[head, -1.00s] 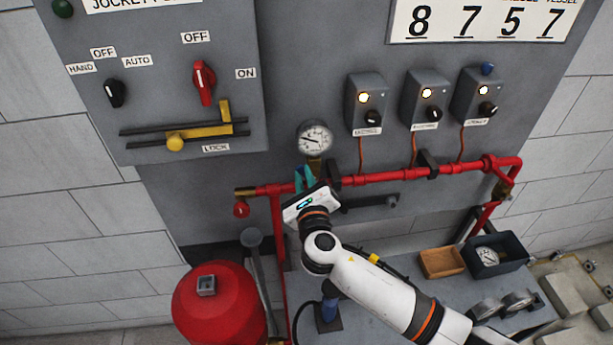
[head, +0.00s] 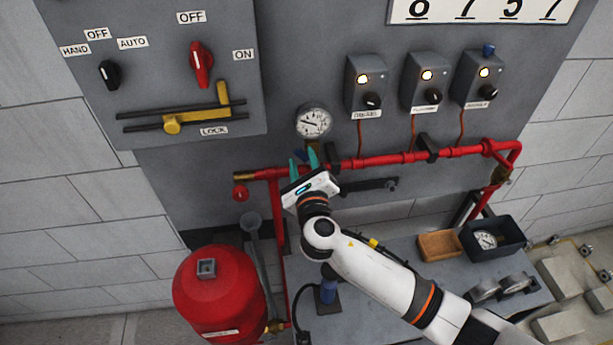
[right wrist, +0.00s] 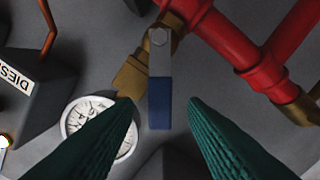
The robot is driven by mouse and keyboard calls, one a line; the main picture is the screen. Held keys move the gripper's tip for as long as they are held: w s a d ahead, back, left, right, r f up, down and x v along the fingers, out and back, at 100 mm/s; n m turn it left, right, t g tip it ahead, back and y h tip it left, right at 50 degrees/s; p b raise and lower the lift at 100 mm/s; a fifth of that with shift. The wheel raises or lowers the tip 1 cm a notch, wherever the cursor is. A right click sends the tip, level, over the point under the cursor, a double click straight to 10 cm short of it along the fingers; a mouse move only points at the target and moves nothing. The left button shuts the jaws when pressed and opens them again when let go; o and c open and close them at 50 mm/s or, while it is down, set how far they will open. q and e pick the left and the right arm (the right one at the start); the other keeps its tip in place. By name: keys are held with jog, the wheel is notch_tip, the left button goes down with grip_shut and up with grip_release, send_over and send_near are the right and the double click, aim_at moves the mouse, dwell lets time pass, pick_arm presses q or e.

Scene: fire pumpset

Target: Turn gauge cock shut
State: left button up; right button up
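The gauge cock (right wrist: 150,58) is a brass valve with a bolted flat lever (right wrist: 160,100) that has a blue end. In the right wrist view the lever hangs straight down, at an angle to the slanted brass body. The white-faced gauge (head: 313,121) sits above the cock in the head view and also shows at lower left in the right wrist view (right wrist: 88,122). My right gripper (head: 304,157) is open just below the gauge. Its green fingers flank the lever's end with gaps on both sides in the right wrist view. My left gripper is out of view.
A red pipe (head: 375,159) runs across the panel beside my right gripper. Switch boxes (head: 425,80) are to the right. A red tank (head: 217,290) stands at lower left. A tan tray (head: 440,245) and a dark bin (head: 492,254) rest on the bench.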

pick_arm(q)
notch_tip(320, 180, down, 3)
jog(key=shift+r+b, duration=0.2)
jog(key=shift+b, duration=1)
pick_arm(e)
jog(key=s+d, duration=0.2)
jog(key=s, duration=0.9)
jog(key=shift+d, duration=0.15)
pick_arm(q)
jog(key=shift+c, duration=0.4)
pick_arm(e)
jog(key=shift+s, duration=0.1)
